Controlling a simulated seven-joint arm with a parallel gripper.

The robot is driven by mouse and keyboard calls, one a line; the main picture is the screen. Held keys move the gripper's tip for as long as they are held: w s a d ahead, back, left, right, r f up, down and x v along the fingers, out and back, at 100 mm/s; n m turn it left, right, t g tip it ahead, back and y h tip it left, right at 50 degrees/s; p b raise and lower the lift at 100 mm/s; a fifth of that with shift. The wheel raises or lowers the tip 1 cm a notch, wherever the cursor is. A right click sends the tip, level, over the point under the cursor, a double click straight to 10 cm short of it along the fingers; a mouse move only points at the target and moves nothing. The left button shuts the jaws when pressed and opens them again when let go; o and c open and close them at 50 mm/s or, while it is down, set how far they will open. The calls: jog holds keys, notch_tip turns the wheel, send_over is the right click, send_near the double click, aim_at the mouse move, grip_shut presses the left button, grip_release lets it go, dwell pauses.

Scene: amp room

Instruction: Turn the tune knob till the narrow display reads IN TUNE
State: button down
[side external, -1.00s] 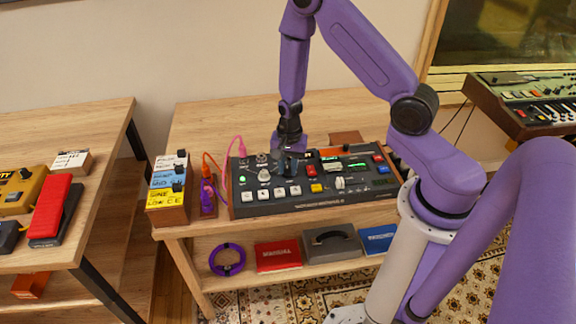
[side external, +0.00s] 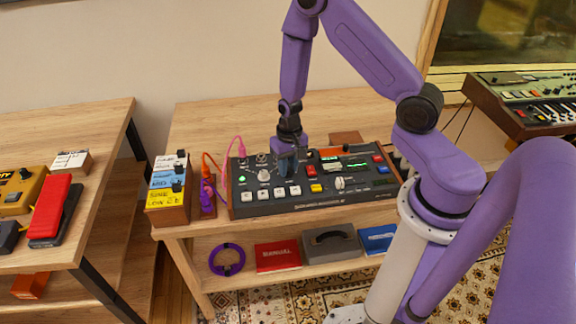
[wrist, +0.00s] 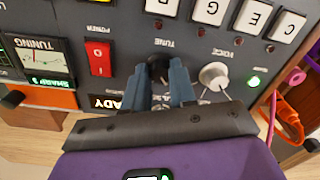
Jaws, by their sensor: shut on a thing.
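The tune knob (wrist: 159,67) is a dark knob beside the TUNE label on the black console (side external: 318,199). In the wrist view my gripper (wrist: 163,82) has its two blue-grey fingers on either side of the knob, shut on it. In the side view my gripper (side external: 287,163) reaches down onto the console's left half and hides the knob. The narrow display (wrist: 49,81) shows green letters that look like SHARP, under the TUNING meter (wrist: 38,57). Another small display (wrist: 106,102) shows white letters ending in ADY, its rest hidden by a finger.
Close to my fingers are a silver voice knob (wrist: 214,76), a red power switch (wrist: 99,58) and white lettered keys (wrist: 209,11). A green light (wrist: 253,81) is lit. The table behind is mostly clear.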

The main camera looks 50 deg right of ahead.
aim_at(289, 168)
jog(key=n, duration=0.4)
jog(key=shift+n, duration=0.3)
dwell(0.3)
jog(key=c, duration=0.9)
grip_release()
jog(key=r, duration=1.7)
jog(key=shift+d+r, duration=0.25)
jog(key=shift+d, duration=0.05)
